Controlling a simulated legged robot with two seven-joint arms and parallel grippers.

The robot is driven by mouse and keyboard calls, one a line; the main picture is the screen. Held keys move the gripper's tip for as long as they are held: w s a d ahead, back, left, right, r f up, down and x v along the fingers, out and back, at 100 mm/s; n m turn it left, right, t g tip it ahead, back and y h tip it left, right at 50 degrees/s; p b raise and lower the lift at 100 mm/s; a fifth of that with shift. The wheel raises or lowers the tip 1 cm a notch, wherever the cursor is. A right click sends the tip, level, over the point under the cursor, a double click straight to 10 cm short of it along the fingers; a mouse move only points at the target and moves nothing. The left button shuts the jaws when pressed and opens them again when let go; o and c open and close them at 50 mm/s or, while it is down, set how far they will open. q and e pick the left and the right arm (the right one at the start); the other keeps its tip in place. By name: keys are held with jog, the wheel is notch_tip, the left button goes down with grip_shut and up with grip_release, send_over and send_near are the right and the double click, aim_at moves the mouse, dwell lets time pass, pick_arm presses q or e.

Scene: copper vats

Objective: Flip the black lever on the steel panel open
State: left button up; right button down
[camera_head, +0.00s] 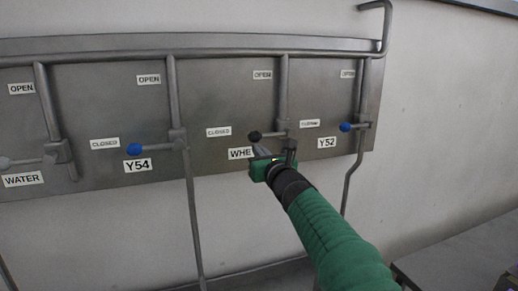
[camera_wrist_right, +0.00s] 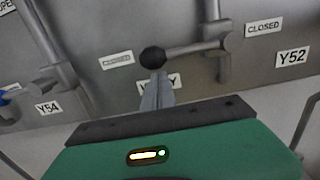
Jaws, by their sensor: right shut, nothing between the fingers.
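The black lever (camera_head: 255,135) has a round black knob on a grey handle. It lies sideways from its valve, knob to the left beside a CLOSED label, on the steel panel (camera_head: 225,85). An OPEN label (camera_head: 262,75) sits above it. In the right wrist view the black knob (camera_wrist_right: 153,57) is just beyond the fingertips. My right gripper (camera_head: 259,149), on its green arm, is just below the knob. Its grey fingers (camera_wrist_right: 157,88) are shut and empty. I cannot tell whether they touch the knob. They partly cover the label under the lever. My left gripper is not in view.
Blue-knobbed levers stand left (camera_head: 134,150) and right (camera_head: 345,127) of the black one. A pale-knobbed WATER lever (camera_head: 28,162) is at far left. Vertical pipes and a top pipe (camera_head: 200,53) cross the panel. A grey surface (camera_head: 460,255) is at lower right.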

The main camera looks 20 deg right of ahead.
jog(key=shift+w, duration=0.15)
jog(key=shift+a+r+m, duration=0.15)
jog(key=shift+r+m, duration=0.25)
jog(key=shift+r, duration=0.15)
jog(key=shift+a+r+m+p, duration=0.1)
jog(key=shift+r+m+p, duration=0.65)
jog(key=shift+r+m, duration=0.15)
jog(key=d+r+m+h+p, duration=0.1)
jog(key=d+r+m+p, duration=0.4)
jog(key=r+m+p, duration=0.4)
jog(key=m+p, duration=0.2)
jog(key=shift+r+p, duration=0.3)
jog(key=shift+r, duration=0.05)
jog(key=shift+a, duration=0.15)
